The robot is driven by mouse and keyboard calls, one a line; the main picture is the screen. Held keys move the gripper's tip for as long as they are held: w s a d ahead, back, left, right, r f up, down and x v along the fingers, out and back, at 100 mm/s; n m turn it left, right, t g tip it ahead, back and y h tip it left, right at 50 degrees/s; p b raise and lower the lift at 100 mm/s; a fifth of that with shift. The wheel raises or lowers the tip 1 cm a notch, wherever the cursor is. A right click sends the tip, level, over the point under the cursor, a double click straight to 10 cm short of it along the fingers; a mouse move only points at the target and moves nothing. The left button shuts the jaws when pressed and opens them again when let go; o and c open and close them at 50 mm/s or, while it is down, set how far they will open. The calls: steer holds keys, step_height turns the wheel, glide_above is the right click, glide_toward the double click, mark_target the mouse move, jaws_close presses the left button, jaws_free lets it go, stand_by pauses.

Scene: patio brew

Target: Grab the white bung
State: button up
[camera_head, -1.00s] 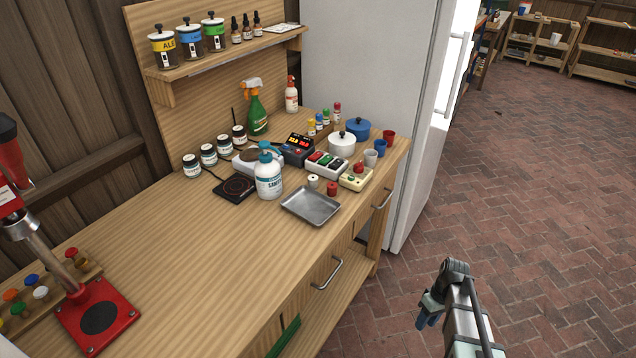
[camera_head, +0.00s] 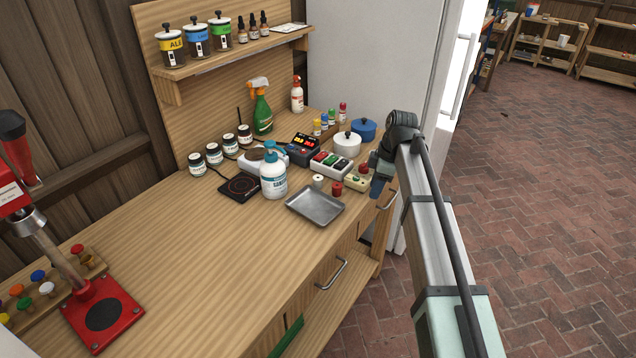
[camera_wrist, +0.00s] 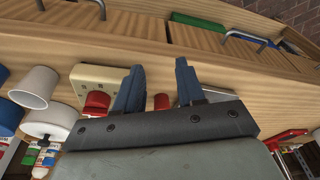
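The white bung (camera_head: 318,181) stands upright on the bench in the head view, beside a red bung (camera_head: 337,188) and just behind the metal tray (camera_head: 315,206). My gripper (camera_wrist: 158,82) is at the right end of the bench, to the right of the bungs. In the wrist view its two blue fingers are apart with nothing held. The red bung (camera_wrist: 161,102) shows beyond, in the gap between the fingers. I cannot make out the white bung in the wrist view; the gripper body hides that area.
A sanitizer bottle (camera_head: 273,175) stands left of the bungs.

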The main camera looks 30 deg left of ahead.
steer(key=a+r+n, duration=0.3)
steer(key=a+r, duration=0.4)
steer(key=a, duration=0.1)
step_height(320, 180, up, 3)
steer(key=n+t+h, duration=0.1)
steer(key=n+h, duration=0.1)
steer(key=n, duration=0.2)
glide_above(318, 177)
step_height(318, 177, down, 13)
steer(key=shift+d+f, duration=0.1)
steer(key=shift+c, duration=0.5)
steer(key=c, duration=0.6)
